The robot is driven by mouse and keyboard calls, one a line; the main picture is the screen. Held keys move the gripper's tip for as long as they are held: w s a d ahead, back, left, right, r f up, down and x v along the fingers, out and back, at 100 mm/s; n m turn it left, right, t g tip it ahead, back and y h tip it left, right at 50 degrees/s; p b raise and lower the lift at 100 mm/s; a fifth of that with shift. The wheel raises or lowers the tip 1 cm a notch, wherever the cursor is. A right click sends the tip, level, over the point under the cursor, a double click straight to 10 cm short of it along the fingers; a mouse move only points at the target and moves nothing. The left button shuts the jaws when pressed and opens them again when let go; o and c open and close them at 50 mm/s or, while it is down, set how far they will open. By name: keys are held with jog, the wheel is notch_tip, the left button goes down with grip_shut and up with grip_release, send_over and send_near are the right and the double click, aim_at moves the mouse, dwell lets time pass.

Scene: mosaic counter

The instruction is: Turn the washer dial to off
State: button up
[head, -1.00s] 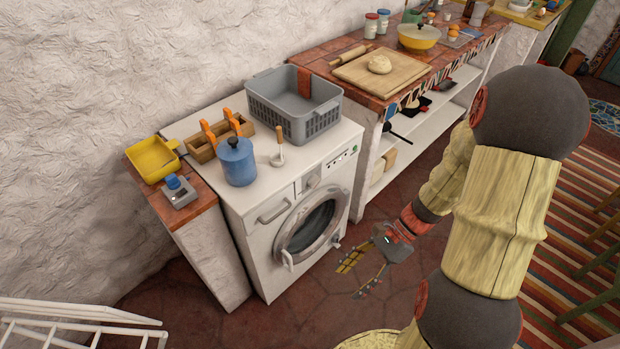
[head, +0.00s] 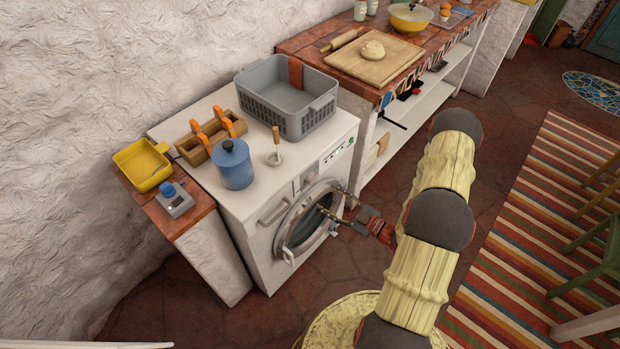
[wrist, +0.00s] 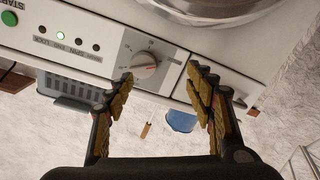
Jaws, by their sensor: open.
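The white washer (head: 250,240) stands in the head view with its round door on the front. Its dial (wrist: 146,65) is a light round knob on a grey panel in the wrist view, which shows the washer upside down. The dial looks small in the head view (head: 307,181). My gripper (head: 331,199) is in front of the washer, near the upper part of the door. In the wrist view my gripper (wrist: 160,76) is open and empty, its fingers to either side of the dial, apart from it. The small dial marks are too blurred to read.
A grey basket (head: 290,102), a blue pot (head: 233,168) and a wooden caddy (head: 212,140) stand on the washer. A green light (wrist: 60,36) and a start button (wrist: 10,18) show on the panel. The floor (head: 340,262) before the washer is clear.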

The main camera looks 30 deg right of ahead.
aim_at(313, 178)
jog(key=shift+w+a+r+m+t+h+b, duration=0.2)
jog(key=shift+w+m+b, duration=0.15)
jog(key=shift+w+m, duration=0.8)
jog(key=shift+w+a+r+m+t+h+b, duration=0.25)
jog(key=shift+w+m, duration=0.45)
jog(key=shift+w, duration=0.9)
jog(key=shift+w+a+r+m+t+y+b, duration=0.15)
jog(key=shift+w+m+b, duration=0.3)
jog(key=shift+w+m, duration=0.7)
jog(key=shift+w+d, duration=0.15)
jog(key=shift+w, duration=0.05)
jog(key=shift+c, duration=0.7)
jog(key=c, duration=1)
